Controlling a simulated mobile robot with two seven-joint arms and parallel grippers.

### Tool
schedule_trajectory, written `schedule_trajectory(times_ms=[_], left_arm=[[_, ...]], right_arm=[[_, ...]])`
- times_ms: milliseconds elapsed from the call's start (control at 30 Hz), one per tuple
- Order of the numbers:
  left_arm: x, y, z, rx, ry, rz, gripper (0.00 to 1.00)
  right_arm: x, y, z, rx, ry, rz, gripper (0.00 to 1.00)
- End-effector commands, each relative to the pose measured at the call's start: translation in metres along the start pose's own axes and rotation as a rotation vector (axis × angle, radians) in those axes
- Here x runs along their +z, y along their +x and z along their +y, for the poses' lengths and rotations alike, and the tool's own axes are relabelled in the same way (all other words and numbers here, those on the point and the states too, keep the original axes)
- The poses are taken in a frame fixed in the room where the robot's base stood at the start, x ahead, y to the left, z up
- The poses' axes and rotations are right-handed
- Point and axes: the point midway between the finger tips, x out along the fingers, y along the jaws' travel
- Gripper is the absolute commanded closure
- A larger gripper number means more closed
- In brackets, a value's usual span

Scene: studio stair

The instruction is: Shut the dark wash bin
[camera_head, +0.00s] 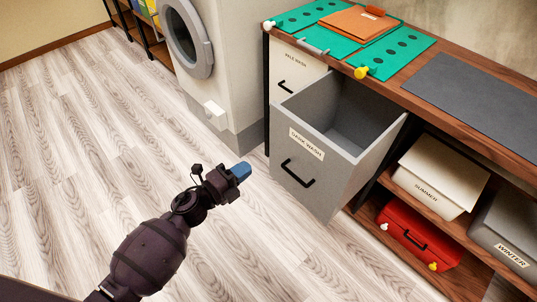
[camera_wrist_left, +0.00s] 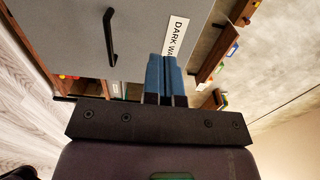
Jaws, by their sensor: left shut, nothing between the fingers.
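The dark wash bin (camera_head: 310,165) is a grey pull-out bin standing open, tilted out of the wooden unit. Its label and black handle (camera_head: 297,173) are on its front, and its inside looks empty. My left gripper (camera_head: 241,170) is shut and empty, in front and to the left of the bin front, apart from the handle. In the left wrist view the blue fingertips (camera_wrist_left: 166,75) are together, with the bin front (camera_wrist_left: 150,25), its label and its handle (camera_wrist_left: 110,38) beyond them. My right gripper is not in view.
A closed white bin (camera_head: 293,75) stands left of the dark wash bin. A washing machine (camera_head: 210,60) is further left. The wooden top (camera_head: 400,92) holds green sheets and a grey mat. Right shelves hold a summer box (camera_head: 437,180), a red case (camera_head: 410,235) and a winter box (camera_head: 510,240). The floor is clear.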

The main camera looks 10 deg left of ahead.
Motion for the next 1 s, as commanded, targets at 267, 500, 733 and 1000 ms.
schedule_trajectory(times_ms=[267, 500, 733, 1000], left_arm=[[-0.001, 0.038, 0.002, 0.0, -0.003, -0.001, 1.0], [0.0, 0.08, 0.002, 0.001, -0.006, -0.002, 1.0], [-0.001, 0.114, 0.003, 0.001, -0.007, -0.002, 1.0], [0.0, 0.134, 0.002, 0.001, -0.006, -0.003, 1.0]], right_arm=[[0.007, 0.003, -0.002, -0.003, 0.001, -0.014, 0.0], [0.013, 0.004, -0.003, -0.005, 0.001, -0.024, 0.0], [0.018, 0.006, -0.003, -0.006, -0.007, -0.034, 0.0], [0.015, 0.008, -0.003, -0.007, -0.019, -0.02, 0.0]])
